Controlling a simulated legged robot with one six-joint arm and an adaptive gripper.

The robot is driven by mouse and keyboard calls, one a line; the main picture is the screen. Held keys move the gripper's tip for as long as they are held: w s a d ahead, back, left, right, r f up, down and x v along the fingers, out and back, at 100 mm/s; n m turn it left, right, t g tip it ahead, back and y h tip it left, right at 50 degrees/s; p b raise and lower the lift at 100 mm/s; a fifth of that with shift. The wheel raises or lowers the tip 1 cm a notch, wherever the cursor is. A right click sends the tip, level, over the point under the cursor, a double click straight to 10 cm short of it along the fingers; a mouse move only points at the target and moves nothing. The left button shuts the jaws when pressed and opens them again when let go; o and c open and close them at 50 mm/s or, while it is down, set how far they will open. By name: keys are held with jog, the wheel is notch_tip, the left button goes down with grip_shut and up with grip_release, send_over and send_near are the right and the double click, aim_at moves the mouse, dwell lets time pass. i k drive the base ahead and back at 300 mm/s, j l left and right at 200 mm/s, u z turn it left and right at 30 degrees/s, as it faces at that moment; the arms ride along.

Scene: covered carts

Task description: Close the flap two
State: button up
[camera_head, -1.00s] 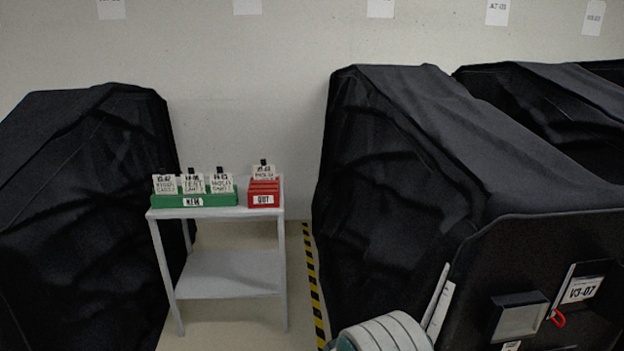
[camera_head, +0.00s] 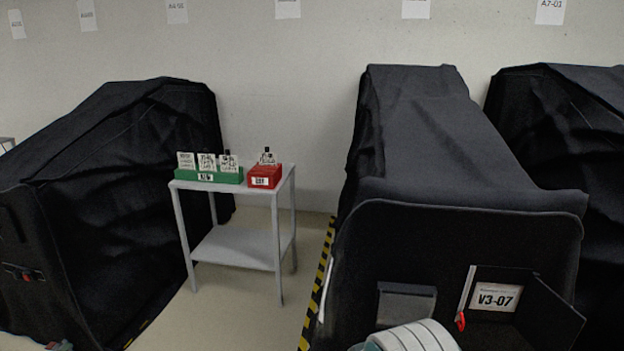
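The covered cart (camera_head: 455,235) at the right has a dark front panel with a V3-07 label (camera_head: 495,297). The label sits in a recess. A dark flap (camera_head: 552,315) stands swung out at the recess's right side. A pale-edged upright strip and a red tag (camera_head: 460,321) are at its left side. A grey flap-like panel (camera_head: 406,304) is further left on the same front. I cannot tell which one is flap two. A white banded part of my arm shows at the bottom edge, in front of the cart. My gripper is not in view.
A grey two-shelf stand (camera_head: 235,247) holds a green tray (camera_head: 208,177) and a red tray (camera_head: 264,177) with cards. Another covered cart (camera_head: 130,215) is at the left, and one (camera_head: 575,130) at the far right. Yellow-black floor tape (camera_head: 318,290) runs beside the V3-07 cart.

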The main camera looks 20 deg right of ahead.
aim_at(547, 322)
jog(key=k+l+u, duration=0.1)
jog(key=l, duration=0.35)
jog(key=k+l, duration=0.15)
jog(key=l, duration=0.3)
jog(key=k+l+u, duration=0.15)
jog(key=l, duration=0.25)
jog(key=k+l, duration=0.15)
jog(key=l, duration=0.3)
jog(key=k+l+u, duration=0.15)
jog(key=l, duration=0.25)
jog(key=k+l, duration=0.2)
jog(key=l, duration=0.2)
jog(key=k+l+u, duration=0.15)
jog(key=l, duration=0.25)
jog(key=k+l, duration=0.25)
jog(key=i+l+u, duration=0.2)
jog(key=l+u, duration=0.15)
jog(key=l, duration=0.2)
jog(key=i+l+u, duration=0.2)
jog(key=k+l, duration=0.05)
jog(key=l, duration=0.05)
